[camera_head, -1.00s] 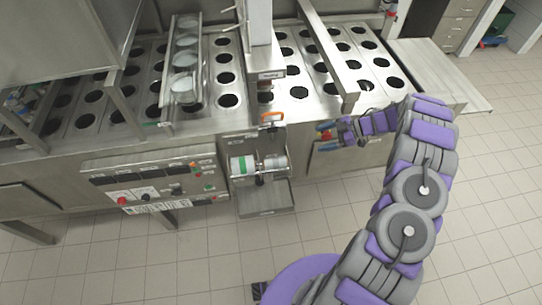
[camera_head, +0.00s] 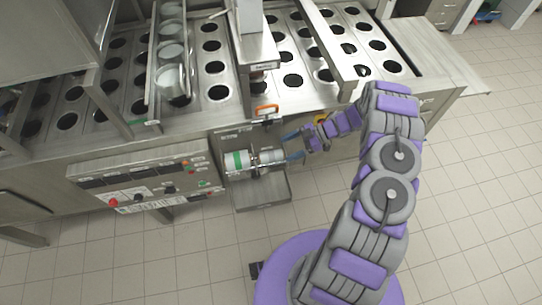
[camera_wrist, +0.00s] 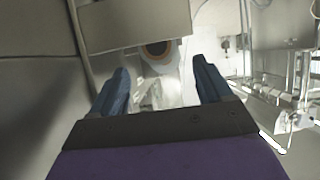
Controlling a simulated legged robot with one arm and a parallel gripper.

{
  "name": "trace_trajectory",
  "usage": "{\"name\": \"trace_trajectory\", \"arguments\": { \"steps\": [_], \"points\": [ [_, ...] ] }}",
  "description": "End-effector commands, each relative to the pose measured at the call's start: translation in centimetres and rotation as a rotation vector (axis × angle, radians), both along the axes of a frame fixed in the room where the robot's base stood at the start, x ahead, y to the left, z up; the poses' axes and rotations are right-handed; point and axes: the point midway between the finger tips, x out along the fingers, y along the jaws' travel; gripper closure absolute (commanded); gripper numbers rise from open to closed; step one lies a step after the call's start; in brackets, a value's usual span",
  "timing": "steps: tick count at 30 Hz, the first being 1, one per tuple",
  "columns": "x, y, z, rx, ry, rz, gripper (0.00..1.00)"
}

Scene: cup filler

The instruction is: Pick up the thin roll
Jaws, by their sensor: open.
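Two rolls sit side by side on a holder on the machine's front. The left one (camera_head: 237,161) is white with a green band. The right one (camera_head: 271,157) is plain white and looks slightly thinner; I cannot be sure which is the thin roll. My gripper (camera_head: 292,146) is open and empty, just right of the right roll, its blue fingers pointing at it. In the wrist view, a white roll end with a dark, orange-rimmed core (camera_wrist: 157,48) lies ahead between the parted fingers (camera_wrist: 161,69). Contact with the roll is not visible.
A metal tray (camera_head: 262,195) juts out under the rolls. An orange handle (camera_head: 266,110) stands above them. A control panel (camera_head: 150,180) is at the left. The steel worktop (camera_head: 330,95) with round holes lies above. The tiled floor in front is clear.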

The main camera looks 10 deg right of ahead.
Motion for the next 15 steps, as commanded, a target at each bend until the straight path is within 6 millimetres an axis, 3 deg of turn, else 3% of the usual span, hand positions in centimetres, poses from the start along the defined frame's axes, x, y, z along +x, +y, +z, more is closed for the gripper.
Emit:
{"name": "trace_trajectory", "arguments": {
  "steps": [8,15],
  "points": [
    [0.0,1.7,-0.9,-0.001,-0.001,0.0,0.22],
    [-0.1,5.1,-2.5,0.0,0.002,0.002,0.22]
  ]
}}
